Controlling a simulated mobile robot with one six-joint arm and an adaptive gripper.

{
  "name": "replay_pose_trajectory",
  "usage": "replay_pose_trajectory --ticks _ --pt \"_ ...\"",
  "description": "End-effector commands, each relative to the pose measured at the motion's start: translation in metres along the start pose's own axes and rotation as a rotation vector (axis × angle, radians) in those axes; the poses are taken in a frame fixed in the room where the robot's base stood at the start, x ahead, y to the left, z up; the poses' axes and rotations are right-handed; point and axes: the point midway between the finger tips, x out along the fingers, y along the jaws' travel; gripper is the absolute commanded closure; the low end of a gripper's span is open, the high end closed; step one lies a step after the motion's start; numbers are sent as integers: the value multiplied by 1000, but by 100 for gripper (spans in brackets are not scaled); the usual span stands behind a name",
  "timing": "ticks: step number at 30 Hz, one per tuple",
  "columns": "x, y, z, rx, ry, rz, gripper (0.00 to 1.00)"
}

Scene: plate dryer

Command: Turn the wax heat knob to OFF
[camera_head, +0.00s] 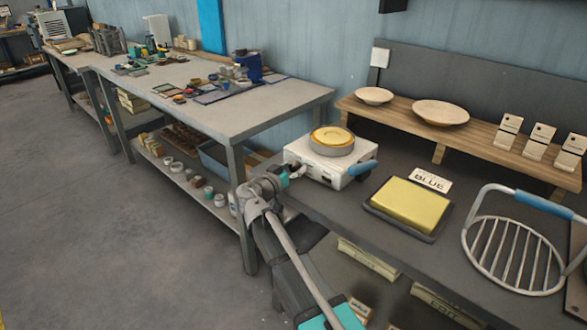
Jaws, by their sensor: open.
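The wax heater (318,170) is a white box-shaped unit on the dark bench, with a round pot of yellow wax (332,140) on top and a blue handle (363,167) at its right. Small dark marks show on its front face. I cannot make out the heat knob or its setting; my gripper may hide it. My gripper (294,172) is at the left end of the heater's front, close to it. Its fingers are small in the picture and look open and empty. I cannot tell whether they touch the heater.
Right of the heater are a tray with a yellow block (411,204), a card reading BLUE (431,180) and a wire rack (513,256). A wooden shelf (470,143) holding plates runs behind. A cluttered grey table (285,104) stands left. The floor (110,240) at left is clear.

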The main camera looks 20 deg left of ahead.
Motion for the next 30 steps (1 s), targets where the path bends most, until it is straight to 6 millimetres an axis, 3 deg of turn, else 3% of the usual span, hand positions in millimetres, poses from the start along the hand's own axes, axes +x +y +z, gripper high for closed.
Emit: replay_pose_trajectory --ticks 11,30 --pt "-7 0 0 0 0 -1 17" --pt "-72 0 1 0 2 -1 17"
